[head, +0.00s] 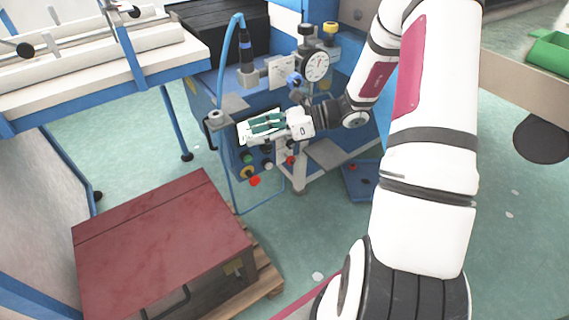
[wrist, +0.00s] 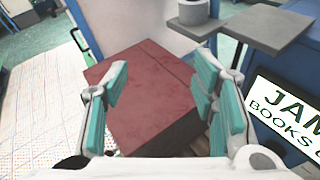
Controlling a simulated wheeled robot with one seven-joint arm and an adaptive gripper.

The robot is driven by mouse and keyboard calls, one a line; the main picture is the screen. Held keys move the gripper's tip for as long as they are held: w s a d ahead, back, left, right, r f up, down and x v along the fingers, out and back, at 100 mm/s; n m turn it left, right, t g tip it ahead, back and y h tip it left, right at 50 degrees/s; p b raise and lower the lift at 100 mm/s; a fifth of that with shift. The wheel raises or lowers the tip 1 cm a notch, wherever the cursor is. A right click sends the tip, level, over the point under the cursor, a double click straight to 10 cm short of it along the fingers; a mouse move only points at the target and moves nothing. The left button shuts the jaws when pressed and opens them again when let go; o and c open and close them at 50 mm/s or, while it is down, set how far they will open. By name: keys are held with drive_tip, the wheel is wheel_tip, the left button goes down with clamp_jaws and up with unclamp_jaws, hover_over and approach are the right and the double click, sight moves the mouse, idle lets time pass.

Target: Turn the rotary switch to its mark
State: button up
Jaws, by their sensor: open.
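My gripper (head: 254,124) is open and empty, with teal finger pads. It is held in front of the blue machine (head: 227,97), just above its control panel, pointing left. In the wrist view my gripper (wrist: 160,82) shows both fingers spread, with nothing between them. On the panel below it are a green button (head: 248,158), a yellow control (head: 246,172), a red button (head: 254,181) and small dark knobs. I cannot tell which is the rotary switch, nor see its mark. The wrist view does not show the panel controls.
A dark red box (head: 160,235) stands on a pallet at front left; it also shows beyond my fingers in the wrist view (wrist: 150,90). A lettered sign (wrist: 285,110) and grey plate (wrist: 262,25) lie close on the right there. A dial gauge (head: 316,66) sits above my wrist.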

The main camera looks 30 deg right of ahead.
drive_tip(key=w+d+f+m+t+h+b, duration=0.1)
drive_tip(key=w+d+f+m+t+b, duration=0.15)
drive_tip(key=d+f+m, duration=0.4)
drive_tip(key=w+d+f+m+t+h+b, duration=0.1)
drive_tip(key=d+f+m+t+h+b, duration=0.2)
drive_tip(key=f, duration=0.6)
drive_tip(key=m+t+h+b, duration=0.55)
drive_tip(key=m+h, duration=0.25)
drive_tip(key=m, duration=0.4)
approach(292, 162)
drive_tip(key=shift+g, duration=0.4)
drive_tip(key=w+b, duration=0.1)
drive_tip(key=w, duration=0.2)
drive_tip(key=w+b, duration=0.2)
drive_tip(key=w, duration=0.2)
drive_tip(key=w+b, duration=0.2)
drive_tip(key=w, duration=0.1)
drive_tip(key=shift+w+a+r, duration=0.1)
drive_tip(key=shift+w+r, duration=0.25)
drive_tip(key=c, duration=1.1)
